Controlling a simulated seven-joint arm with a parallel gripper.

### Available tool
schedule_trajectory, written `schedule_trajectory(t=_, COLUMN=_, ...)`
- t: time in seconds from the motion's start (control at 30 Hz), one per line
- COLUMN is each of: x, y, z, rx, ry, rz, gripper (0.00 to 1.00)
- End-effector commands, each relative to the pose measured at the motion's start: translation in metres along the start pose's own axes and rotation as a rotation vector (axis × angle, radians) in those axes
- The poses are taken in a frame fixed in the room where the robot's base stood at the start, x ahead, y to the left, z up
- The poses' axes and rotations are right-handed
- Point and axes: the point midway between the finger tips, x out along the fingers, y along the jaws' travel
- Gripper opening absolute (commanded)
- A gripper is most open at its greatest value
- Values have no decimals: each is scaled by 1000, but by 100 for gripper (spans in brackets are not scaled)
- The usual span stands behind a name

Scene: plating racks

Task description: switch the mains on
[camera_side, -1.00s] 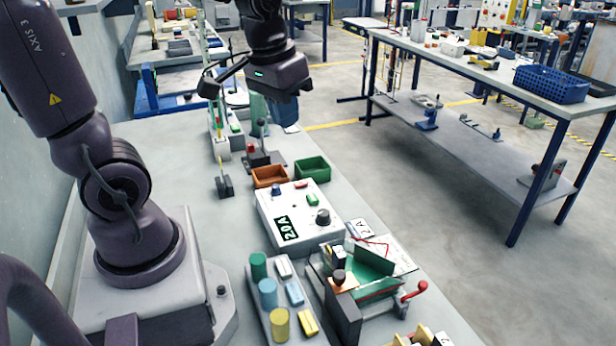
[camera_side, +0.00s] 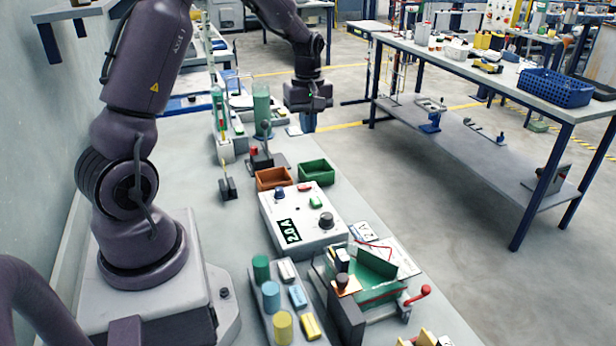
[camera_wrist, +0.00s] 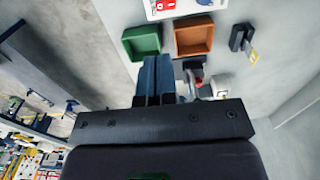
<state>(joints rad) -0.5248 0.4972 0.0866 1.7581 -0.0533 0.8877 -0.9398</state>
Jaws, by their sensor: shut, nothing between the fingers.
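A dark lever switch (camera_side: 264,157) with an upright handle and a red part stands on the bench behind the two small trays. In the wrist view its red part and base (camera_wrist: 197,72) show partly, behind and right of my fingers. A white box (camera_side: 302,218) with a 2.0 A display, knobs, and red and green buttons stands nearer. No label shows which control is the mains. My gripper (camera_side: 308,127) is shut and empty, pointing down, right of the lever switch and apart from it. In the wrist view its fingers (camera_wrist: 156,75) are together.
An orange tray (camera_side: 274,179) and a green tray (camera_side: 316,172) lie between the lever switch and the white box. A green cylinder (camera_side: 261,104) stands behind the switch. A small dark stand (camera_side: 228,187) is to the left. Bare bench top lies along the left.

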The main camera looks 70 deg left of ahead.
Motion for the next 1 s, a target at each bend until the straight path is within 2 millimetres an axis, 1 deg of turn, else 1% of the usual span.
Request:
schedule_trajectory(t=0.27, x=1, y=0, z=1, rx=2, ry=0, rz=-1, gripper=0)
schedule_trajectory(t=0.37, x=7, y=0, z=1, rx=3, ry=-1, rz=-2, gripper=0)
schedule_trajectory(t=0.43, x=15, y=0, z=1, rx=3, ry=-2, rz=-3, gripper=0)
schedule_trajectory(t=0.57, x=39, y=-1, z=1, rx=2, ry=-4, rz=-6, gripper=0)
schedule_trajectory(t=0.8, x=92, y=-1, z=1, rx=2, ry=-4, rz=-5, gripper=0)
schedule_trajectory(t=0.9, x=110, y=-1, z=1, rx=4, ry=-3, rz=-4, gripper=0)
schedule_trajectory(t=1.0, x=124, y=-1, z=1, rx=3, ry=-3, rz=-2, gripper=0)
